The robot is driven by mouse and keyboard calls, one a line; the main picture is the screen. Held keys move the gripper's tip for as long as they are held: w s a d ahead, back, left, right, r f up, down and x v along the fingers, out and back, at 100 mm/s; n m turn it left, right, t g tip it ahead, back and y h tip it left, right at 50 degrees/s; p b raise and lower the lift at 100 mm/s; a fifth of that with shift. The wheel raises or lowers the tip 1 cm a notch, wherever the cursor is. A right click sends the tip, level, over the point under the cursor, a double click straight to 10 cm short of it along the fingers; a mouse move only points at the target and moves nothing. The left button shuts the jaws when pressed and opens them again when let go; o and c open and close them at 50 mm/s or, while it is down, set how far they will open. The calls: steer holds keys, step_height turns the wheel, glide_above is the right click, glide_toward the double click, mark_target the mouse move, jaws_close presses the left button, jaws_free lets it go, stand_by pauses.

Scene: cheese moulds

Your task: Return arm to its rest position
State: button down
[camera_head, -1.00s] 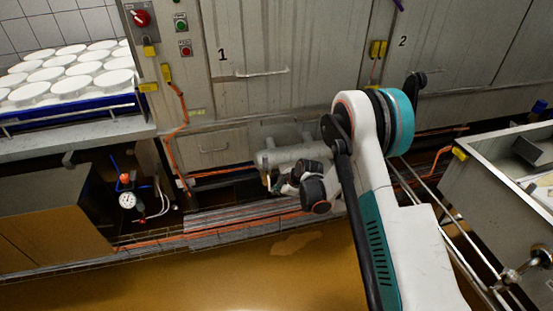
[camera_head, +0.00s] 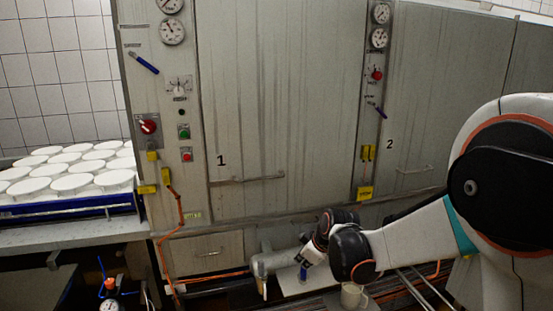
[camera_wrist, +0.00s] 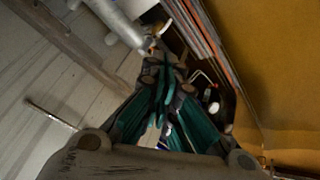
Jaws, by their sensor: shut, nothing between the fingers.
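My white and teal arm (camera_head: 415,235) reaches in from the right in the head view, with its dark wrist joints (camera_head: 350,250) low in front of the cabinets. In the wrist view my gripper (camera_wrist: 162,88) shows its teal fingers close together, shut and empty. The gripper's fingers are not clear in the head view.
Cabinet doors 1 (camera_head: 250,110) and 2 (camera_head: 440,100) are shut behind the arm. White moulds (camera_head: 70,183) fill a blue-edged tray (camera_head: 70,211) at left.

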steer(key=s+d+r+m+h, duration=0.1)
steer(key=s+d+r+m, duration=0.2)
steer(key=s+r, duration=0.35)
steer(key=s+d+r+m, duration=0.2)
steer(key=s+d+r, duration=0.25)
steer(key=s, duration=0.35)
steer(key=s+d+m+h, duration=0.1)
steer(key=s+d+m, duration=0.1)
steer(key=s, duration=0.6)
steer(key=s+d+m+t+h, duration=0.1)
steer(key=s+m, duration=0.3)
steer(key=s, duration=0.5)
steer(key=shift+d+r, duration=0.35)
steer(key=shift+d, duration=0.35)
